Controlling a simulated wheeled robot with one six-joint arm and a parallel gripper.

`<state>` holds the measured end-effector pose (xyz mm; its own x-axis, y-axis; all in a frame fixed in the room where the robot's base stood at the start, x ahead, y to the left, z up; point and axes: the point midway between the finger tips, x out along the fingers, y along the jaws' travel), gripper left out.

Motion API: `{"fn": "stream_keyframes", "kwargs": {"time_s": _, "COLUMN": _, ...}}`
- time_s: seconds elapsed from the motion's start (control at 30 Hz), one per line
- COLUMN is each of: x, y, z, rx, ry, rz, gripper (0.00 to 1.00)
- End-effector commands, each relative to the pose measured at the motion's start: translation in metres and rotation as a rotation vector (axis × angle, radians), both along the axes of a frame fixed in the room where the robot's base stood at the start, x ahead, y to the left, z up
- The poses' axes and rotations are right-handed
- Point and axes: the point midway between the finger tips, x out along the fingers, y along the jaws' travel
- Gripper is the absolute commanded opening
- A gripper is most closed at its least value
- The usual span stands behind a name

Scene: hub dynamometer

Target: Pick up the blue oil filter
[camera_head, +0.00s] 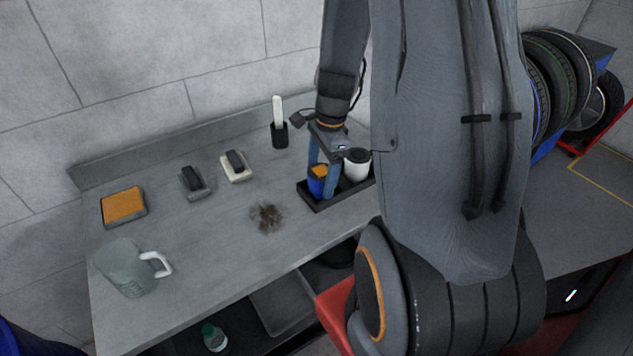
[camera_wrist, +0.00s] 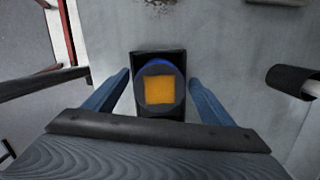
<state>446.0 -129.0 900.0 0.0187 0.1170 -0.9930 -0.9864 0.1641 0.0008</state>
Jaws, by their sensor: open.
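The blue oil filter (camera_head: 317,188) has an orange top and stands in a black tray (camera_head: 322,207) on the grey bench. In the wrist view the filter (camera_wrist: 159,91) shows from above, with an orange square on its dark top and a blue rim at its far side. My gripper (camera_head: 323,182) is open above the tray, its two blue fingers reaching down around the filter. In the wrist view one finger of my gripper (camera_wrist: 159,82) is on each side of the filter, with a gap on both sides. The filter's lower part is hidden by the tray wall.
A white canister (camera_head: 357,166) with a dark top stands beside the filter. A black cup with a white stick (camera_head: 279,133) is behind. Clear bench lies between.

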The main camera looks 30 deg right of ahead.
Motion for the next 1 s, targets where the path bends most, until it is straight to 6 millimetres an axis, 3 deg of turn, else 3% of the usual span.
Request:
{"fn": "stream_keyframes", "kwargs": {"time_s": 0.03, "x": 0.000, "y": 0.000, "z": 0.000, "rx": 0.000, "ry": 0.000, "rz": 0.000, "gripper": 0.77}}
{"fn": "stream_keyframes", "kwargs": {"time_s": 0.3, "x": 0.000, "y": -0.001, "z": 0.000, "rx": 0.000, "ry": 0.000, "rz": 0.000, "gripper": 0.31}}
{"fn": "stream_keyframes", "kwargs": {"time_s": 0.37, "x": 0.000, "y": -0.001, "z": 0.000, "rx": 0.000, "ry": -0.001, "rz": 0.000, "gripper": 0.24}}
{"fn": "stream_keyframes", "kwargs": {"time_s": 0.73, "x": 0.001, "y": -0.001, "z": 0.006, "rx": -0.001, "ry": -0.003, "rz": 0.001, "gripper": 0.24}}
{"fn": "stream_keyframes", "kwargs": {"time_s": 1.0, "x": 0.001, "y": -0.001, "z": 0.032, "rx": -0.002, "ry": -0.005, "rz": 0.000, "gripper": 0.24}}
